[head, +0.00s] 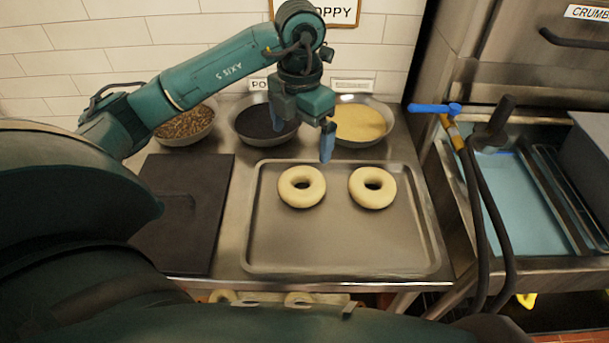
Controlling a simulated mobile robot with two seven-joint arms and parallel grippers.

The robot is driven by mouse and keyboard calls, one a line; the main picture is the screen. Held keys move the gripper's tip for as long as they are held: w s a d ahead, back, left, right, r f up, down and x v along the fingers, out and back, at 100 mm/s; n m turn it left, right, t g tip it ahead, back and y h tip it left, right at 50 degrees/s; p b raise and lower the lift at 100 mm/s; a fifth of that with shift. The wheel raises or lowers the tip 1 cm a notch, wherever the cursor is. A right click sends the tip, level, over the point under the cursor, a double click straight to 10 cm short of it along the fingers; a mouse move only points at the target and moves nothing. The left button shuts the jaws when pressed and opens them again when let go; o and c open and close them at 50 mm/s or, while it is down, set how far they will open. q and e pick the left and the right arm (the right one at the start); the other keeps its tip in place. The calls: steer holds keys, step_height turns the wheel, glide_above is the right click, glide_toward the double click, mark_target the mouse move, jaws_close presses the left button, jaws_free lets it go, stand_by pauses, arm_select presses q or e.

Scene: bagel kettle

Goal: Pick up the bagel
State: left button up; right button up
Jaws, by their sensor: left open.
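Two pale ring-shaped bagels lie flat on a metal tray (330,245). The left bagel (288,192) is near the tray's back middle. The right bagel (387,189) lies a little apart from it. My left gripper (303,142) is open above the back edge of the tray, behind the bagels. One blue fingertip shows just behind and between the two bagels; the other finger is in front of the dark bowl. Nothing shows between the fingers, and the gripper appears apart from both bagels. My right gripper is out of view.
Behind the tray stand a bowl of brown seeds (187,125), a bowl of dark seeds (254,122) and a bowl of yellow crumbs (360,123). A dark board (185,225) lies left of the tray. A sink unit (520,205) with hoses is at right. The tray's front is bare.

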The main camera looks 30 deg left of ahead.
mark_target(302, 179)
arm_select(q)
steer(key=f+p, duration=0.1)
steer(key=f, duration=0.5)
steer(key=f+p, duration=0.1)
steer(key=f, duration=0.5)
steer(key=shift+s+d+f, duration=0.2)
steer(key=c, duration=0.7)
steer(key=shift+r, duration=0.1)
step_height(302, 179, up, 10)
steer(key=shift+f+b, duration=0.1)
steer(key=shift+b, duration=0.55)
